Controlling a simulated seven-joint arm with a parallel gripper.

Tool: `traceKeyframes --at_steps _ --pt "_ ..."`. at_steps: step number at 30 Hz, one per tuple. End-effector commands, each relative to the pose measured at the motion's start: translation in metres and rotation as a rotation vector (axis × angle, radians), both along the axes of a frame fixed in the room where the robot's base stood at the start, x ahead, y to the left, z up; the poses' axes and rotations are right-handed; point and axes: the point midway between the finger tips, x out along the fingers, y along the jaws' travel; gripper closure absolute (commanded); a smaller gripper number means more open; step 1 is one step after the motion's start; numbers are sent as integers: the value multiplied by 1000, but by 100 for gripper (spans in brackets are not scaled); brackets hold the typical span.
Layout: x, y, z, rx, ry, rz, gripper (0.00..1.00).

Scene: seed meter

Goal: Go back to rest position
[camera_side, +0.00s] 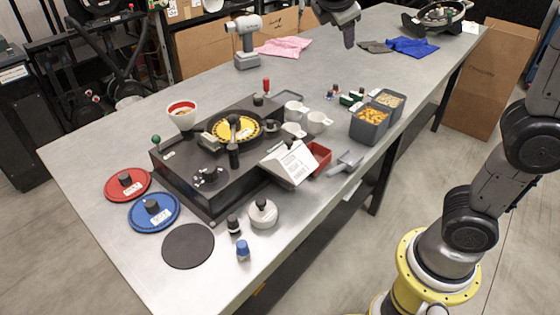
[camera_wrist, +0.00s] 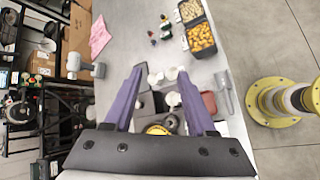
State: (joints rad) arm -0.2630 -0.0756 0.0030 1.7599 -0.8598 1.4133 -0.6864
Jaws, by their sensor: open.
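My gripper (camera_wrist: 160,73) shows in the wrist view with its two purple fingers spread apart and nothing between them. In the side view my gripper (camera_side: 349,42) hangs at the top edge, high above the far part of the table, partly cut off by the frame. The seed meter (camera_side: 212,155) is a dark box on the near half of the table, with a yellow-rimmed disc (camera_side: 235,127) on top. My gripper is well apart from it. In the wrist view, part of the meter shows between and below the fingers.
Red (camera_side: 128,183), blue (camera_side: 154,211) and black (camera_side: 188,245) discs lie at the near left. Two grey bins (camera_side: 369,125) of seeds, white cups (camera_side: 318,122) and a grey scoop (camera_side: 347,161) stand right of the meter.

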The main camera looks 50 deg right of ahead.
Motion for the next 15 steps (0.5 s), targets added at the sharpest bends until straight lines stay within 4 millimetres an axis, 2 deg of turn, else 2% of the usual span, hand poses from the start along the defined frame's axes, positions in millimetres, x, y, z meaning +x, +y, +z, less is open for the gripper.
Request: traceKeyframes --at_steps 1,4,7,12,15 --pt "-25 -9 -3 67 -41 -40 44" --pt "-66 -14 -18 211 -125 -120 44" --pt "-106 -10 -39 363 -216 -206 44" --pt "-157 12 -81 627 -365 -366 44" --pt "-177 32 -107 783 -441 -468 44"
